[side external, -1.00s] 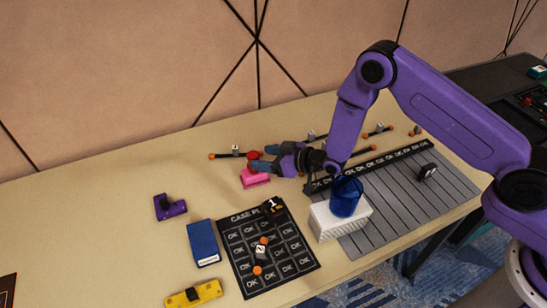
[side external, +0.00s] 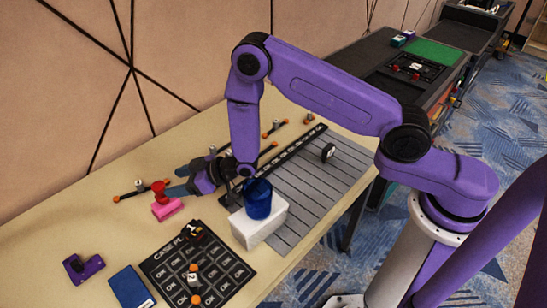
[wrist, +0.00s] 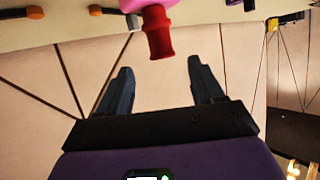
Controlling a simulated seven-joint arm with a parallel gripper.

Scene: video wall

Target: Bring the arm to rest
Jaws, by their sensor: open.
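My gripper (side external: 172,183) is at the left end of my bent arm, low over the table beside a red piece (side external: 159,188) and a pink block (side external: 168,209). In the wrist view my gripper (wrist: 158,70) has its two dark fingers spread apart with nothing held between them. The red piece (wrist: 158,38) shows just beyond the fingertips, with part of the pink block (wrist: 142,4) at the top edge. A gap shows between the red piece and each finger.
A white box (side external: 258,229) with a blue cup (side external: 258,204) on it stands close by my gripper. A black OK grid mat (side external: 215,270), blue box (side external: 130,288) and purple piece (side external: 83,267) lie in front. Grey slats (side external: 305,195) cover the right side of the table (side external: 45,250).

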